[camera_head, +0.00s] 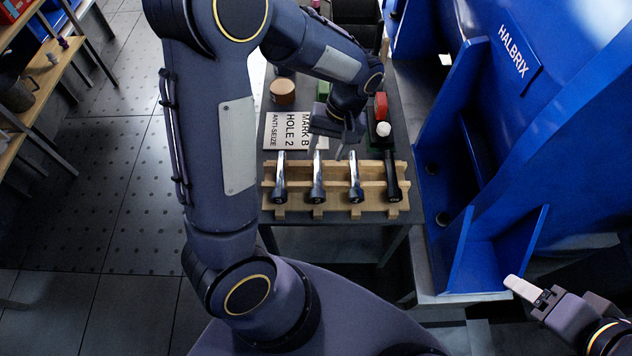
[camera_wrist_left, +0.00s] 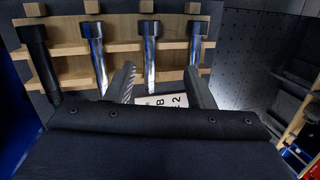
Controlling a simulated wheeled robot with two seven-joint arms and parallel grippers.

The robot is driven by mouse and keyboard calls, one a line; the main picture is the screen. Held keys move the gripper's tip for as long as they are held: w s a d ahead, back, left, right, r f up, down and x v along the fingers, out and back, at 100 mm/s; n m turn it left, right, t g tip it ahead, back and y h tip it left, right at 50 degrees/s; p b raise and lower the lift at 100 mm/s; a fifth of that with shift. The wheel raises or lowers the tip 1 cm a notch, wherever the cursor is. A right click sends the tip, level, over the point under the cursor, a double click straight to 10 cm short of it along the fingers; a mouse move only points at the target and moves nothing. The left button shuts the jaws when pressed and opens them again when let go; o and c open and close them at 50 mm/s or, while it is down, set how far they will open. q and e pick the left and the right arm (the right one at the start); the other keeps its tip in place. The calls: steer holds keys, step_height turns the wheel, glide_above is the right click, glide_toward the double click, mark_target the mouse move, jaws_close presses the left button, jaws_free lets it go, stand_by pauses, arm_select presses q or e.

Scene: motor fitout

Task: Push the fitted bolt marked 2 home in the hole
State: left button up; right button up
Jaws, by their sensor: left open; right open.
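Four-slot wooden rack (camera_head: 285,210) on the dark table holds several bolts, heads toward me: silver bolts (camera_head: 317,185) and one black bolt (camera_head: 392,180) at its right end. Their head marks are too small to read surely. The blue motor's foot has two dark holes (camera_head: 442,218); I cannot make out a fitted bolt or a 2 mark there. My left gripper (camera_head: 327,150) is open and empty just beyond the rack; its fingers also show in the left wrist view (camera_wrist_left: 160,70). My right gripper (camera_head: 524,288) is open at lower right, near the foot's front corner, partly cut off.
A card (camera_head: 288,130) reading MARK B, HOLE 2, ANTI-SEIZE lies behind the rack. A brown-lidded jar (camera_head: 282,92) and a red object (camera_head: 380,105) stand further back. The blue motor (camera_head: 575,130) fills the right side. Open floor (camera_head: 90,210) lies left.

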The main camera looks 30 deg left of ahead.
mark_target(320, 174)
arm_select(q)
steer(key=f+y, duration=0.1)
steer(key=f, duration=0.4)
steer(key=w+a+f+y, duration=0.1)
steer(key=f, duration=0.4)
steer(key=a+f+g+y, duration=0.1)
steer(key=f+y, duration=0.1)
steer(key=f, duration=0.3)
steer(key=shift+w+a+f+n, duration=0.15)
steer(key=shift+w+a+n, duration=0.05)
steer(key=shift+w+n, duration=0.1)
jaws_close()
